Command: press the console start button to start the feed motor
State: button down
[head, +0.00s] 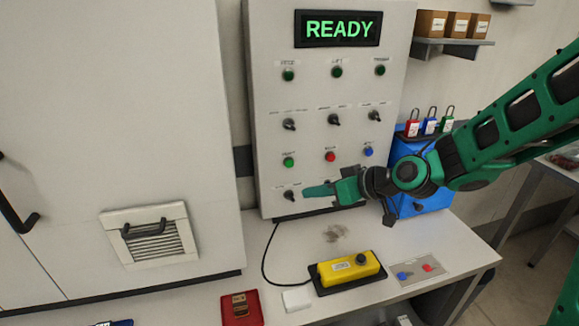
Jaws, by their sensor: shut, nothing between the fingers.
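The console (268,120) is a grey upright panel whose display (338,29) reads READY in green. Its lower button row has a green button (288,162), a red button (330,156) and a blue button (368,151). The labels above them are too small to read. My gripper (306,191) is shut and empty, pointing left in front of the panel. It is below the green button and close to the lowest black knob (290,196). I cannot tell whether it touches the panel.
A bench (445,235) below the console holds a yellow control box (347,267), a red item (242,308) and a small plate with blue and red knobs. A blue box with padlocks (424,165) stands right of the panel, behind my arm. A grey cabinet (110,120) fills the left.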

aim_at(290, 164)
jog(key=shift+w+a+r+y, duration=0.1)
jog(key=shift+a+r+y, duration=0.1)
jog(key=shift+a, duration=0.2)
jog(key=shift+w+a+r+y, duration=0.1)
jog(key=shift+a+r+y, duration=0.1)
jog(key=shift+a, duration=0.2)
jog(key=w+a, duration=0.2)
jog(key=w, duration=0.6)
jog(key=shift+w+a, duration=0.2)
jog(key=shift+w, duration=0.1)
dwell(1.7)
jog(key=shift+w+a, duration=0.1)
jog(key=shift+w, duration=0.15)
jog(key=shift+w+a, duration=0.1)
jog(key=shift+w, duration=0.35)
dwell(0.7)
jog(key=shift+s, duration=0.15)
jog(key=shift+s+d, duration=0.2)
jog(key=shift+s, duration=0.5)
